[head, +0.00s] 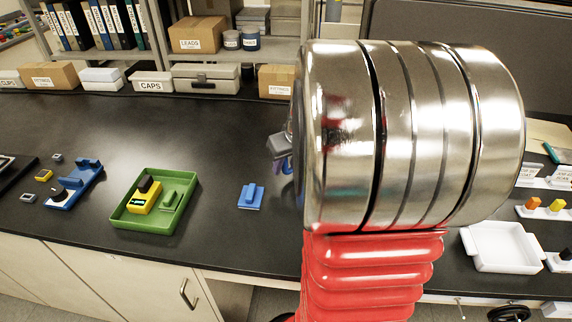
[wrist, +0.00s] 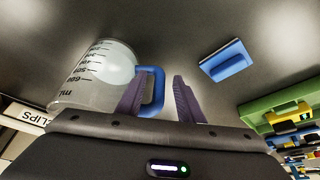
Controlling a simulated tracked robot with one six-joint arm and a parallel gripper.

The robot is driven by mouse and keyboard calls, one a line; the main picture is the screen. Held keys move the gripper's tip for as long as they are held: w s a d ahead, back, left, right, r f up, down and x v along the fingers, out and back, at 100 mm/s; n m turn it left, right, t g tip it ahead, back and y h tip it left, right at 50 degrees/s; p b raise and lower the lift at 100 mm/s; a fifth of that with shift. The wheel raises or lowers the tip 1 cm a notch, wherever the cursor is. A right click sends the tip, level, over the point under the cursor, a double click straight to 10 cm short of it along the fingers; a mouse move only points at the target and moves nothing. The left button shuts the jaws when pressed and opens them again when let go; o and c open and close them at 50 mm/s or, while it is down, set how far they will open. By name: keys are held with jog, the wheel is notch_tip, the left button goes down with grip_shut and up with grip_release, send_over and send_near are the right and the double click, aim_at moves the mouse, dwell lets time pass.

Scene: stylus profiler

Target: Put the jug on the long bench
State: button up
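The clear jug (wrist: 88,82) with printed measuring marks and a blue handle (wrist: 152,92) shows in the wrist view, at the upper left. My gripper (wrist: 157,88) is open. Its two dark purple fingers stand apart, with the handle between them and nearer the left finger; a gap shows on the right. In the head view my arm hides the jug, and only a bit of my gripper (head: 279,146) and some blue show at the arm's left edge. The long bench (head: 110,125) is the dark worktop. The jug appears to be over it; contact with it is unclear.
A blue block (head: 251,196) lies left of my arm, and a green tray (head: 150,221) with yellow and green pieces farther left. A blue device (head: 77,185) is beyond that. Boxes (head: 206,78) line the back. A white tray (head: 501,246) is at the right. The left-middle worktop is clear.

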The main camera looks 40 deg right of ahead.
jog(key=v, duration=1.2)
dwell(0.4)
jog(key=s+a+f+n, duration=0.1)
jog(key=s+a, duration=0.2)
jog(key=a, duration=1.1)
jog(key=s+a+f+n+t+y, duration=0.1)
jog(key=s+a, duration=0.3)
jog(key=a, duration=1)
jog(key=shift+a+n, duration=0.35)
jog(key=shift+n, duration=0.25)
jog(key=shift+f, duration=0.1)
